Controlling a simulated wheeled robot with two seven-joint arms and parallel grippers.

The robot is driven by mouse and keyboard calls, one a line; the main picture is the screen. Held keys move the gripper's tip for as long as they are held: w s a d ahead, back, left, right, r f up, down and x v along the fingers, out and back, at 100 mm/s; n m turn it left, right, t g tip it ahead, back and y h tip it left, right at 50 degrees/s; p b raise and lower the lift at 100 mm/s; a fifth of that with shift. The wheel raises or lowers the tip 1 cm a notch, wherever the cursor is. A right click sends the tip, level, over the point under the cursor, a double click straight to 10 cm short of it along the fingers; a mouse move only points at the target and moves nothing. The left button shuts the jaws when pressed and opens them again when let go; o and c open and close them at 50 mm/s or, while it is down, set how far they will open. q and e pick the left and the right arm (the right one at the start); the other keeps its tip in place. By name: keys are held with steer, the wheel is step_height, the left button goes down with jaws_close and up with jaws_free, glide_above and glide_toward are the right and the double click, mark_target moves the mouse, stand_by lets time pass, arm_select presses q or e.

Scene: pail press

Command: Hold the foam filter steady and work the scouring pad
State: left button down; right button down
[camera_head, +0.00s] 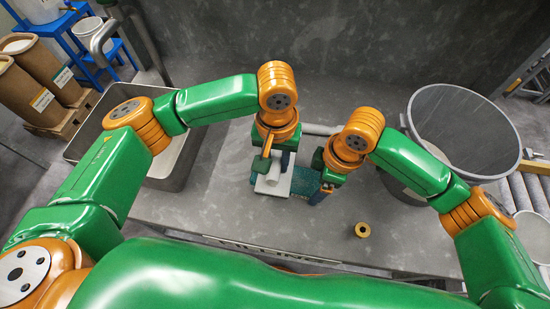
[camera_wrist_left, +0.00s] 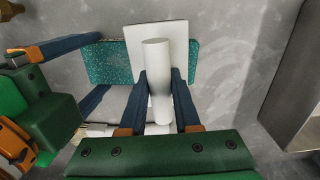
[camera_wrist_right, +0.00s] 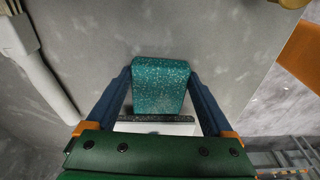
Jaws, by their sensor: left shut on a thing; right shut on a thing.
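The foam filter, a teal speckled block (camera_head: 303,182), lies flat on the grey worktop. The scouring pad looks like a white plate with a white upright round handle (camera_wrist_left: 157,85). Its plate (camera_wrist_left: 136,34) rests over the teal block in the left wrist view. My left gripper (camera_wrist_left: 160,78) is shut on the handle. My right gripper (camera_wrist_right: 160,75) is shut on the teal block (camera_wrist_right: 160,88), with one finger on each side. In the head view my left gripper (camera_head: 273,177) and right gripper (camera_head: 322,192) are close together, partly hiding both things.
A steel basin (camera_head: 181,172) stands left and a big grey pail (camera_head: 412,120) right. A small yellow ring (camera_head: 362,229) lies on the worktop (camera_head: 215,210) in front of my right gripper. Rollers (camera_head: 536,190) run beyond the pail. The front worktop is mostly clear.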

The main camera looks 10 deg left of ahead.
arm_select(q)
steer(key=shift+s+d+f, duration=0.1)
steer(key=shift+d+f, duration=0.05)
steer(key=shift+d, duration=0.7)
steer(key=shift+a, duration=0.1)
steer(key=shift+a, duration=0.9)
steer(key=shift+d, duration=0.1)
steer(key=shift+d, duration=0.9)
steer(key=shift+a, duration=0.1)
steer(key=shift+a, duration=0.9)
